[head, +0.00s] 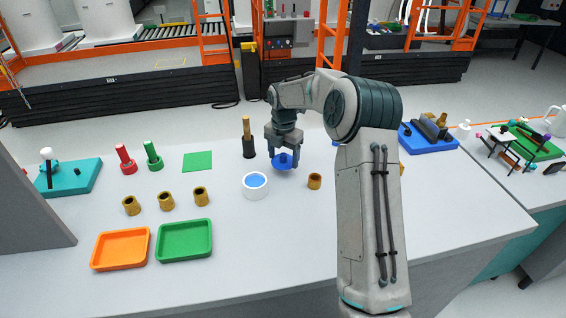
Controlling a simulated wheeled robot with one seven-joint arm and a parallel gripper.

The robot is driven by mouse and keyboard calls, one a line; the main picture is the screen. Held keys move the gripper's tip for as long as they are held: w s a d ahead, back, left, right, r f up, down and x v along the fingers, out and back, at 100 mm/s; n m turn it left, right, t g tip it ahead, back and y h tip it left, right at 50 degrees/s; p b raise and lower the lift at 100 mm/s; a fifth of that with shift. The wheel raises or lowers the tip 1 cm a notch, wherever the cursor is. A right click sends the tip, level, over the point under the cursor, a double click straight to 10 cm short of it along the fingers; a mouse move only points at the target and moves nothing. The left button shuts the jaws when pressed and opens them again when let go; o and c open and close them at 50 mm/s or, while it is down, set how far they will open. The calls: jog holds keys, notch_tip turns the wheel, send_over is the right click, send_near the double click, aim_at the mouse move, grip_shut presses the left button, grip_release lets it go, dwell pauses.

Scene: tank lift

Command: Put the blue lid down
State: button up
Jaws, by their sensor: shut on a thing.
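The blue lid (283,161) is a small blue disc under my gripper (284,154), which is shut on it. It is just behind and to the right of a white round container (255,185) with a blue inside. The lid appears close to the table, but I cannot tell whether it touches it. The fingers partly hide the lid.
A wooden-handled dark tool (248,140) stands left of my gripper. A brass cup (314,181) stands to the right. A green square (198,161) lies at left. Orange (121,249) and green (184,240) trays sit front left. The front middle table is clear.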

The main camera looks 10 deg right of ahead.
aim_at(284, 163)
jog(key=shift+f, duration=1.65)
jog(key=shift+f, duration=0.1)
jog(key=shift+f, duration=0.15)
jog(key=o, duration=0.9)
jog(key=shift+o, duration=0.2)
